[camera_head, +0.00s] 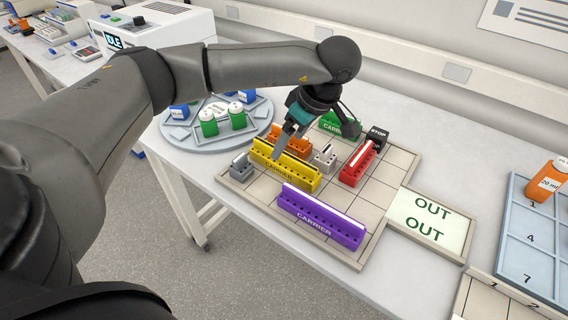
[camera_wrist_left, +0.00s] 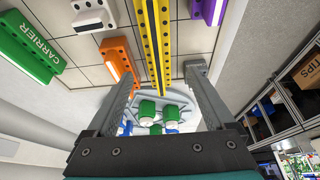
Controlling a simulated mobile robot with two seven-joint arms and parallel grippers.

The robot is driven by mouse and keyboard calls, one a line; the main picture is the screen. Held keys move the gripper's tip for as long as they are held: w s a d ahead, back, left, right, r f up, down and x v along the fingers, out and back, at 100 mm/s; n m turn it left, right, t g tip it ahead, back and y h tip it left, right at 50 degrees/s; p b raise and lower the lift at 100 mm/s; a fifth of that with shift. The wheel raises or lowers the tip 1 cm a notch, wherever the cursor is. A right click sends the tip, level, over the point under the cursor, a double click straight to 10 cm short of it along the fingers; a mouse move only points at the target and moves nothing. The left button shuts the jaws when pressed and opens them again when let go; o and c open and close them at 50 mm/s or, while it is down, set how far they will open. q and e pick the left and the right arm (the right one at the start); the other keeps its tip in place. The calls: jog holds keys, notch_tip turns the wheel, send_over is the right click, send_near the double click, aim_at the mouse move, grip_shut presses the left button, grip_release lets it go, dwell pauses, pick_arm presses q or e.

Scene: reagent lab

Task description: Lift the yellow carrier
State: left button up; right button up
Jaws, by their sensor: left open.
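The yellow carrier (camera_head: 300,175) is a long block with a row of holes, lying on the tiled board (camera_head: 262,197) between the orange block (camera_head: 291,137) and the purple carrier (camera_head: 322,216). My left gripper (camera_head: 286,142) points down at its far left part. In the left wrist view my left gripper (camera_wrist_left: 161,74) is open, with one finger on each side of the yellow carrier (camera_wrist_left: 153,35) in the picture. Nothing is held. Whether the fingers touch it I cannot tell. My right gripper is not in view.
A small grey block (camera_head: 240,168) lies left of the yellow carrier; a grey-white block (camera_head: 325,157) and a red block (camera_head: 357,165) lie right. A green carrier (camera_head: 338,126) and black STOP block (camera_head: 377,136) are behind. A round tray (camera_head: 172,133) holds bottles. The OUT panel (camera_head: 428,219) is right.

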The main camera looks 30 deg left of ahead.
aim_at(285, 153)
pick_arm(q)
jog(key=shift+x, duration=3.1)
jog(key=shift+w+d, duration=0.15)
jog(key=shift+c, duration=0.2)
grip_shut()
